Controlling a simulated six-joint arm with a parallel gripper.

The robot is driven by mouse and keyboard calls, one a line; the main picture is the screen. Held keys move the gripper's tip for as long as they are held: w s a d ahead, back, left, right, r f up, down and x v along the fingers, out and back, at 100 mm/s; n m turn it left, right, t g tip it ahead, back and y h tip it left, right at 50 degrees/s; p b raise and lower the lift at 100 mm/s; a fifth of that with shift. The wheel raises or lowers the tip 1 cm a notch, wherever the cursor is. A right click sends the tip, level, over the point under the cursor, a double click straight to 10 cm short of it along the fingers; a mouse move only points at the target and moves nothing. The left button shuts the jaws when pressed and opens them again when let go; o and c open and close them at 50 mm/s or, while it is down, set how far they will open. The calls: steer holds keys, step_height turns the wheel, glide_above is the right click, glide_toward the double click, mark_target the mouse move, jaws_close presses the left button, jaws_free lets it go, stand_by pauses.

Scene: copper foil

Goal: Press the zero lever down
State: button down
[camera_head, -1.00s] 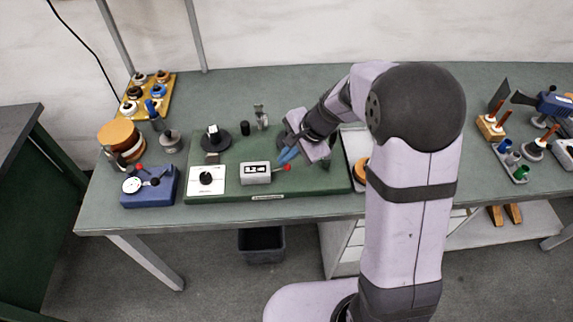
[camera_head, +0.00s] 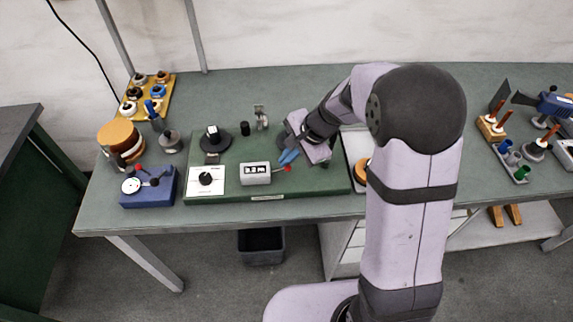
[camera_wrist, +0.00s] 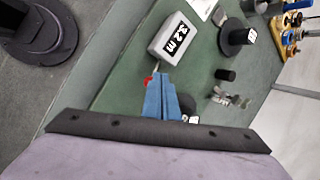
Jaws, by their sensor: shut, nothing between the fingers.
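The zero lever is a short arm with a red knob (camera_head: 287,169) on the right side of a white counter (camera_head: 256,173). The counter stands on the green base board (camera_head: 310,184). My gripper (camera_head: 287,157) is shut and empty, its blue fingertips over the knob. In the wrist view the red knob (camera_wrist: 148,79) shows at the left edge of the fingers (camera_wrist: 160,92), partly hidden by them. They look close to touching; I cannot tell for certain. The counter display (camera_wrist: 174,40) seems to read 3.2 m.
A white panel with a black dial (camera_head: 206,180) stands left of the counter. A blue device (camera_head: 149,187) sits further left. A black post (camera_head: 245,128) and a metal clamp (camera_head: 261,117) stand behind the counter. The bench front (camera_head: 300,207) is clear.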

steer(key=shift+d+f+b, duration=0.3)
steer(key=shift+f+b, duration=0.4)
steer(key=shift+f, duration=0.2)
stand_by(0.8)
steer(key=shift+r, duration=0.2)
steer(key=shift+a+r+p, duration=0.3)
steer(key=shift+r+p, duration=0.4)
steer(key=shift+p, duration=0.05)
steer(key=shift+a+r+p, duration=0.25)
steer(key=shift+r+p, duration=0.45)
steer(key=shift+p, duration=0.05)
steer(key=shift+r, duration=0.1)
steer(key=r+p, duration=0.1)
steer(key=a+r+p, duration=0.1)
steer(key=r+p, duration=0.1)
steer(key=a+r+p, duration=0.1)
steer(key=shift+r+p, duration=0.25)
steer(key=shift+p, duration=0.05)
steer(key=shift+d, duration=0.1)
stand_by(0.4)
